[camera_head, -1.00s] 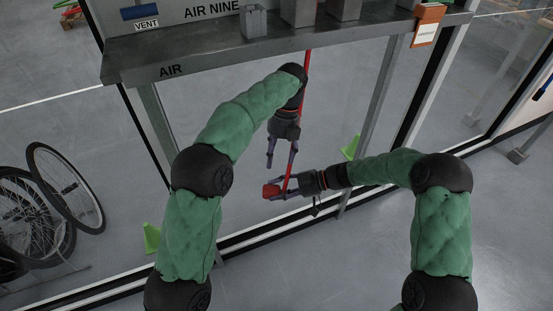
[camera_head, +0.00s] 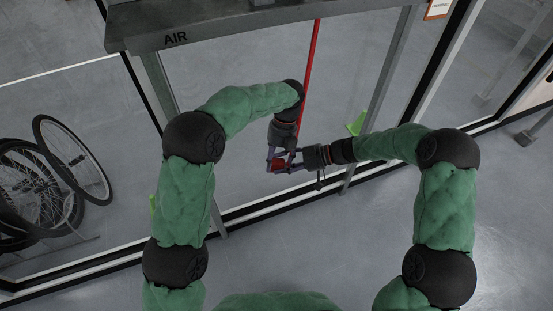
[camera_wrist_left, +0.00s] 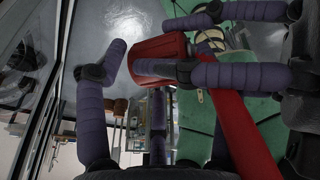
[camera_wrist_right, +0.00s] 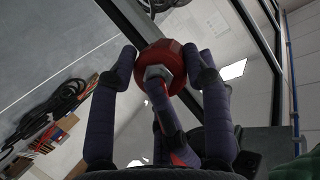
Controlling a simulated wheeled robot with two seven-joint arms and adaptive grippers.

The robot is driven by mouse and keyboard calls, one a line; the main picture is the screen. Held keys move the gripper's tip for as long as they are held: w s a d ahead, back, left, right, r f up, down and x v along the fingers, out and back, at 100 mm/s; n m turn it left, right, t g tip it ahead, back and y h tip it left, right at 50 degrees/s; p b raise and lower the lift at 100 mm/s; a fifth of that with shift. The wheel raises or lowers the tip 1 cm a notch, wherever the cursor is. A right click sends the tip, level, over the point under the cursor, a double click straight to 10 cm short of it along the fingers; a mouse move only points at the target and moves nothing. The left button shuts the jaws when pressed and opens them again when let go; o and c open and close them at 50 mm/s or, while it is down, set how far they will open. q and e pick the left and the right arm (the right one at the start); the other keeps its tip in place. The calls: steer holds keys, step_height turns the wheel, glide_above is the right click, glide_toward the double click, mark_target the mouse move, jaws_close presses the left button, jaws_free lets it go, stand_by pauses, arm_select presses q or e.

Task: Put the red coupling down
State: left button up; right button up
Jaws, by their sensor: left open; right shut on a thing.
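The red coupling (camera_head: 281,163) is at the end of a red hose (camera_head: 311,75) that hangs down from the grey shelf. My right gripper (camera_head: 276,166) is shut on the coupling from the right; its fingers sit around the coupling in the right wrist view (camera_wrist_right: 160,62), where a metal nut shows on its near face. My left gripper (camera_head: 275,155) is open just above and against the same spot in the head view. In the left wrist view the coupling (camera_wrist_left: 158,55) lies beyond and between its spread fingers. Whether the left fingers touch it I cannot tell.
The grey shelf (camera_head: 240,35) marked AIR spans the top on metal legs. Bicycle wheels (camera_head: 72,158) stand at the left behind a glass partition. The floor in front is clear.

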arm_select(q)
steer(key=shift+f, duration=0.1)
steer(key=c, duration=1)
arm_select(e)
steer(key=o, duration=1.5)
steer(key=shift+d, duration=0.15)
